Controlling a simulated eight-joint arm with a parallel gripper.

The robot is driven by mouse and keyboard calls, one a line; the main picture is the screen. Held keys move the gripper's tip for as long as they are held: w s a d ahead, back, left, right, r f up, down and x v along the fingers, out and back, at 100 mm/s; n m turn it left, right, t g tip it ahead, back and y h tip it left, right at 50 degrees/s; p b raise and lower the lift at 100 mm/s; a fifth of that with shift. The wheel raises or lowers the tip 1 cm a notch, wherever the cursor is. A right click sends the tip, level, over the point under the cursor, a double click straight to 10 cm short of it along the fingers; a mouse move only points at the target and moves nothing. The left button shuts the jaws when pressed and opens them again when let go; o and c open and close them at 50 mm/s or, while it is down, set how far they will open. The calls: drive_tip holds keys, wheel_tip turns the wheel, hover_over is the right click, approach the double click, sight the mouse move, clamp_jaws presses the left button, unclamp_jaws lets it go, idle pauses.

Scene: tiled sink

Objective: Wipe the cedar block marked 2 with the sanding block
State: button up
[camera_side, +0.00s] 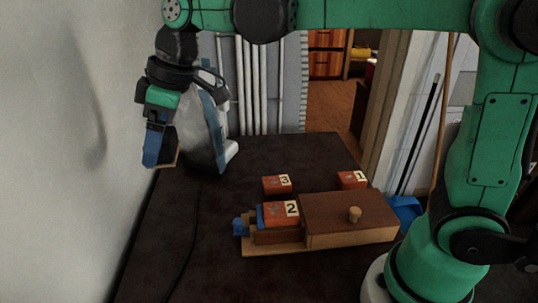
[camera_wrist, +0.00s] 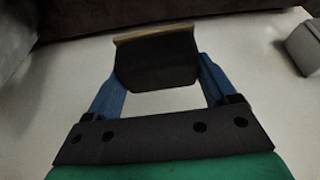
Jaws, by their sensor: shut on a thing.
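The cedar block marked 2 (camera_side: 280,215) is reddish with a white number label. It sits at the left end of a wooden fixture (camera_side: 275,251), beside a blue clamp-like part (camera_side: 241,227). My gripper (camera_side: 160,148) is in the air at the left, near the wall, well above and apart from that block. Its blue fingers are shut on the sanding block. In the wrist view the sanding block (camera_wrist: 156,66) is a dark piece with a tan far edge, held between the fingers. In the side view the fingers mostly hide it.
Red blocks marked 3 (camera_side: 277,184) and 1 (camera_side: 352,179) lie behind the fixture. A white and blue object (camera_side: 214,140) stands close behind my gripper. The dark tabletop (camera_side: 215,245) is clear at front left.

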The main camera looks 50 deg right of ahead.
drive_tip(key=s+d+f, duration=0.2)
drive_tip(key=s+d, duration=0.2)
drive_tip(key=d, duration=0.1)
hover_over(279, 209)
drive_tip(key=w+a, duration=0.3)
wheel_tip(279, 209, down, 4)
drive_tip(key=shift+f, duration=2.75)
wheel_tip(279, 209, down, 2)
drive_tip(key=shift+d+f, duration=0.1)
drive_tip(key=shift+f, duration=0.05)
drive_tip(key=shift+s+d+r, duration=0.3)
drive_tip(key=shift+s+d, duration=0.3)
drive_tip(key=shift+s, duration=0.05)
drive_tip(key=shift+c, duration=0.5)
drive_tip(key=shift+s+d+f, duration=0.1)
drive_tip(key=shift+s+d, duration=1.2)
drive_tip(key=shift+s, duration=0.05)
drive_tip(key=shift+w+a, duration=2)
wheel_tip(279, 209, up, 8)
